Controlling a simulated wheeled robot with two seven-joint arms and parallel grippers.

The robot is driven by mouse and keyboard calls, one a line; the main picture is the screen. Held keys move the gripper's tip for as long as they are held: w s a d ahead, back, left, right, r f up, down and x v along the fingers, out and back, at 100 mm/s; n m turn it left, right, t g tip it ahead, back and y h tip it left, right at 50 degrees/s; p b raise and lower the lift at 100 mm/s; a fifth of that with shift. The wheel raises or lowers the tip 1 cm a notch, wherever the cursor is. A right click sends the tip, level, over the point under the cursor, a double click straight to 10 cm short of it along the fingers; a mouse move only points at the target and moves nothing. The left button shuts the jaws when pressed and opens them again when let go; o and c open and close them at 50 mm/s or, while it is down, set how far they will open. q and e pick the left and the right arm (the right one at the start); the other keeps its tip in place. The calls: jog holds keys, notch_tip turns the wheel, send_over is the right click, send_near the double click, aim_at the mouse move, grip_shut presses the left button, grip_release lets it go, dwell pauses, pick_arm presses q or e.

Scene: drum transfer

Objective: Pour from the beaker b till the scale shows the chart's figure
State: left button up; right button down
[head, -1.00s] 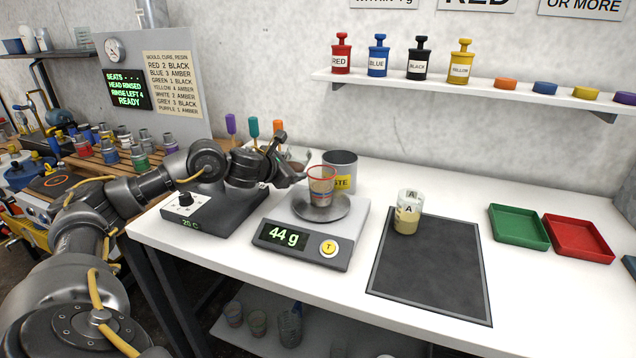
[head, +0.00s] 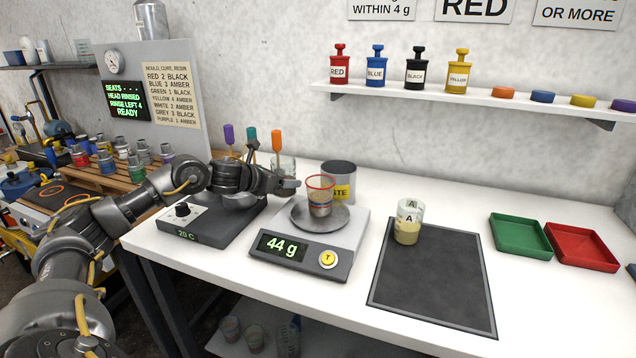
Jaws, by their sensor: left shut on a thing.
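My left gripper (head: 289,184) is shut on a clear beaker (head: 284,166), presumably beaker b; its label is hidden. The beaker looks upright, left of and apart from the red-rimmed cup. The cup (head: 320,196) stands on the pan of the scale (head: 345,245) with brownish contents. The scale's display (head: 281,247) reads 44 g. A beaker marked A (head: 409,222), with yellowish liquid, stands on the dark mat. The wall chart (head: 172,95) lists mould, cure and resin; the wall signs (head: 476,8) are cut off at the top. My right gripper is not in view.
A grey waste pot (head: 339,174) stands behind the cup. A heater box (head: 185,228) showing 20 C is left of the scale. Tools with coloured handles (head: 251,138) stand behind my gripper. The dark mat (head: 430,285) is mostly bare; green (head: 519,237) and red (head: 580,248) trays lie right.

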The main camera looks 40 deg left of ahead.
aim_at(291, 160)
pick_arm(q)
notch_tip(291, 160, up, 6)
jog(key=p, duration=0.5)
jog(key=shift+r, duration=0.15)
